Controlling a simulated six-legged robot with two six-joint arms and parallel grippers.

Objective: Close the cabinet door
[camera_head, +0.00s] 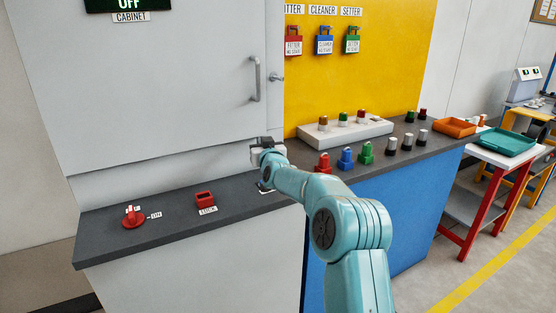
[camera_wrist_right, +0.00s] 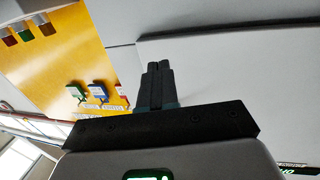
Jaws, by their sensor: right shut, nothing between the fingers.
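The cabinet door (camera_head: 160,75) is a large pale grey panel on the left in the head view, with a vertical bar handle (camera_head: 255,80) near its right edge. It looks nearly flush with the cabinet front; I cannot tell whether it is fully shut. A small latch (camera_head: 277,78) sits to the right of the handle. My right gripper (camera_head: 260,148) is below the door's lower right corner, over the counter. In the right wrist view its dark fingers (camera_wrist_right: 157,75) are together and empty, in front of the pale door panel (camera_wrist_right: 235,70). My left gripper is out of view.
On the dark counter (camera_head: 105,240) are a red rotary switch (camera_head: 133,216) and a red lock block (camera_head: 205,199). Several padlocks hang on the yellow board (camera_head: 390,60).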

